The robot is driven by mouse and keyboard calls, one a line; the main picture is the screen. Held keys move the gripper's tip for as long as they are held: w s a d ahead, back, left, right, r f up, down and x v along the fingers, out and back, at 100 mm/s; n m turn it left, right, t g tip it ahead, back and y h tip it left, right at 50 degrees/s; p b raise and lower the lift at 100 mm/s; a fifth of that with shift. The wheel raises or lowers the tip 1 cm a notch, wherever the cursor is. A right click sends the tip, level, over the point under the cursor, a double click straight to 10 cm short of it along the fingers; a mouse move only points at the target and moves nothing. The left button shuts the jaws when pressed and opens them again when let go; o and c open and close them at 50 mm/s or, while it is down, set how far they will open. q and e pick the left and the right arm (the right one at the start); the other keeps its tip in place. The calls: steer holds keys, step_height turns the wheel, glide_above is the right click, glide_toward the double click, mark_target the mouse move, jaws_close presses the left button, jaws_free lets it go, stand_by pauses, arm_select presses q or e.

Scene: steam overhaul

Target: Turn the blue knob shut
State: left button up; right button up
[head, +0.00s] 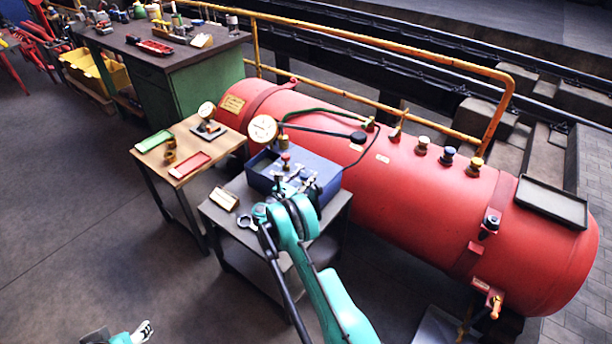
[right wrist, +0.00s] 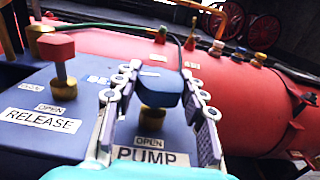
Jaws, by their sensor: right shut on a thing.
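The blue knob (right wrist: 153,87) stands on a brass stem above the PUMP label (right wrist: 150,156) in the right wrist view. It is on the blue box (head: 321,171), which sits on a small metal table in the head view. My right gripper (right wrist: 160,78) has one finger on each side of the blue knob and is shut on it. In the head view the right gripper (head: 291,187) is over the box and hides much of the knob area. My left gripper (head: 144,331) is low at the left, away from the box; its finger opening is unclear.
A red knob (right wrist: 62,62) stands left of the blue one, by a RELEASE label (right wrist: 40,121). A dial gauge (head: 263,129) stands behind the box. A large red tank (head: 420,190) lies close behind. A wooden-topped table (head: 187,139) stands to the left. Floor is clear at left.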

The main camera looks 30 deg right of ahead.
steer(key=shift+m+g+h, duration=0.4)
steer(key=shift+m+g, duration=0.4)
steer(key=shift+g, duration=0.4)
steer(key=o, duration=1.2)
steer(key=v, duration=1.2)
steer(key=shift+w+f, duration=0.1)
steer(key=shift+w, duration=0.05)
